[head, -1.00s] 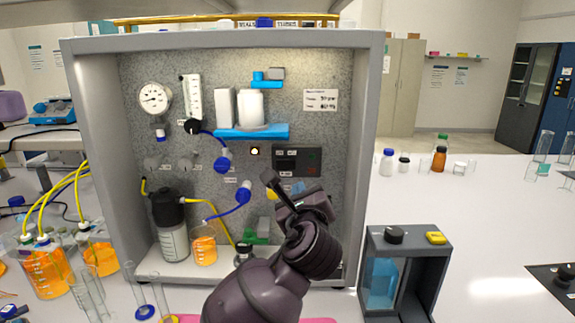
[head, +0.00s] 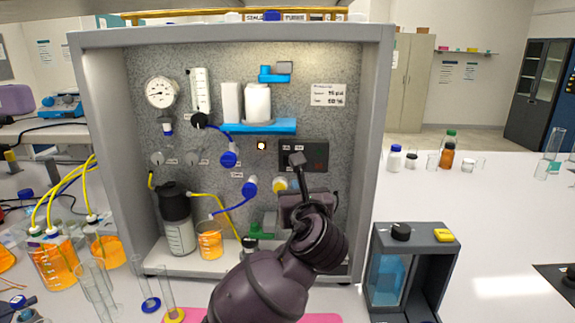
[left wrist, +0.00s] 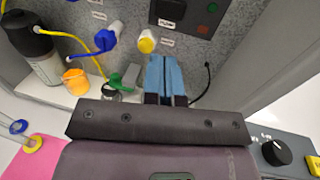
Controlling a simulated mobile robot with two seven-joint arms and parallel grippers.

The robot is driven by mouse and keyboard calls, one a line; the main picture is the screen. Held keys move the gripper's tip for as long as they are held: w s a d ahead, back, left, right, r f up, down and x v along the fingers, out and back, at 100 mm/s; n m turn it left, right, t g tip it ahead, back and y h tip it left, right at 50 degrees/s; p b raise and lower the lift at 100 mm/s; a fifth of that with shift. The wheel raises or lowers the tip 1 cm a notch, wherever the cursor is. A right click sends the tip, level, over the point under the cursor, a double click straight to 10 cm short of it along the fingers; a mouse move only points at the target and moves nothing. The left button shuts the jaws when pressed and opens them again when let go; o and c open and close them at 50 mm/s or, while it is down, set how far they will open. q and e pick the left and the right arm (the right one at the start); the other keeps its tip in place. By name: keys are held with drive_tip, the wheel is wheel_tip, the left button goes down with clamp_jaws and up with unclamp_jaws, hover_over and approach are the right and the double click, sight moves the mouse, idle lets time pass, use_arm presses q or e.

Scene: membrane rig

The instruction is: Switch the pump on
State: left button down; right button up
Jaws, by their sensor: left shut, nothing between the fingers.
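A dark switch panel (head: 318,150) is on the grey speckled back wall of the rig, right of centre. In the left wrist view the panel (left wrist: 187,14) is cut by the top edge and shows a red and a green button (left wrist: 202,29). My left gripper (head: 297,159) is shut and empty; in the head view its tip covers part of the panel. In the left wrist view its blue fingers (left wrist: 164,68) point at the wall below the panel, right of a yellow-capped valve (left wrist: 147,42). I cannot tell whether they touch anything. My right gripper is out of view.
A blue shelf (head: 238,128) with white canisters is left of the panel. Blue valves (head: 249,187), a dark-topped bottle (head: 177,220) and an orange beaker (head: 209,240) are lower left. The rig's right side wall (head: 370,150) is close to my arm. A grey box with a knob (head: 401,232) stands outside it.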

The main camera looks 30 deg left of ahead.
sight(286, 161)
use_arm(q)
drive_tip(key=x, duration=1.2)
drive_tip(key=shift+x, duration=0.8)
